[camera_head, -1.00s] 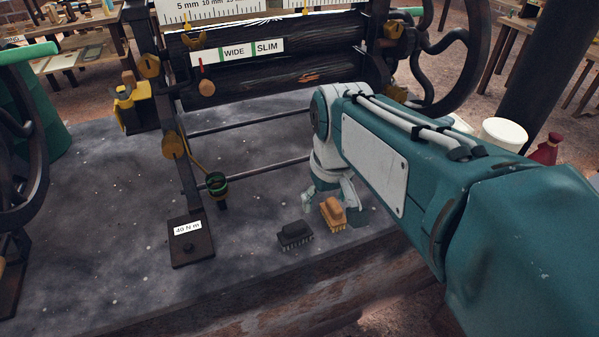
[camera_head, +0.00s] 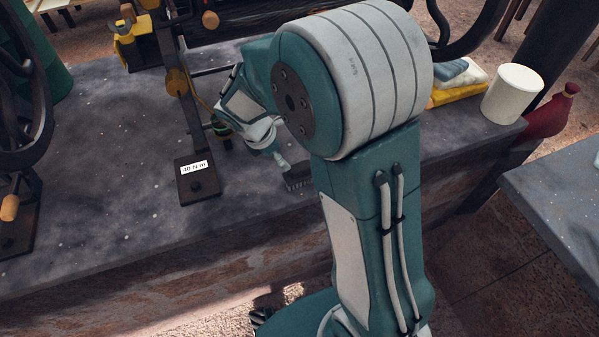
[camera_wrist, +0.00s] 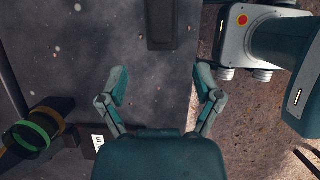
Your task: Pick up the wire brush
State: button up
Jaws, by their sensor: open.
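A dark brush (camera_head: 297,179) with bristles facing down sits on the grey stone slab near its front edge. I take it to be the wire brush. In the wrist view a dark oblong (camera_wrist: 161,25), apparently this brush, lies at the top middle, beyond my fingertips and roughly in line with the gap between them. My gripper (camera_wrist: 161,88) is open and empty. In the head view my gripper (camera_head: 283,163) is just left of the brush, partly hidden by my arm; contact cannot be told. The orange-brown brush is not visible now, perhaps behind my arm.
The slab (camera_head: 110,190) has clear room at left.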

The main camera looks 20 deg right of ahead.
aim_at(291, 170)
jog(key=x, duration=0.7)
jog(key=shift+f, duration=0.45)
grip_shut()
